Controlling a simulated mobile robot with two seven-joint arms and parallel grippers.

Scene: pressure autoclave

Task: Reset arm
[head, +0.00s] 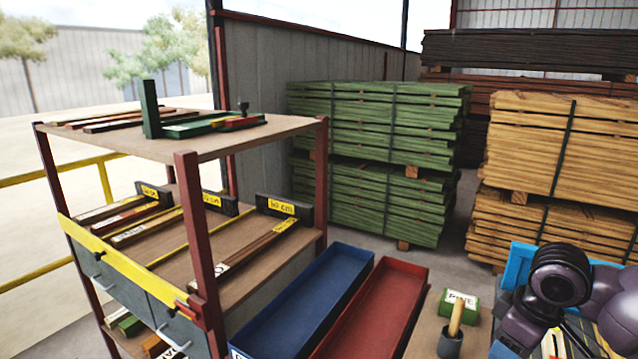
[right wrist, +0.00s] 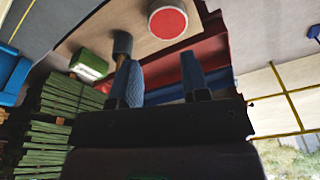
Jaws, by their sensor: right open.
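My right arm (head: 560,280) comes in at the lower right of the head view, where its gripper cannot be made out. In the right wrist view my right gripper (right wrist: 161,82) shows two blue ribbed fingers, apart with nothing between them. My left gripper is not in view.
A blue tray (head: 258,325) and a red tray (head: 418,280) lie beside the bench. A rack with a wooden top (head: 210,142) and red posts stands left, holding labelled strips. Green (head: 380,110) and yellow (head: 560,140) timber stacks stand behind.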

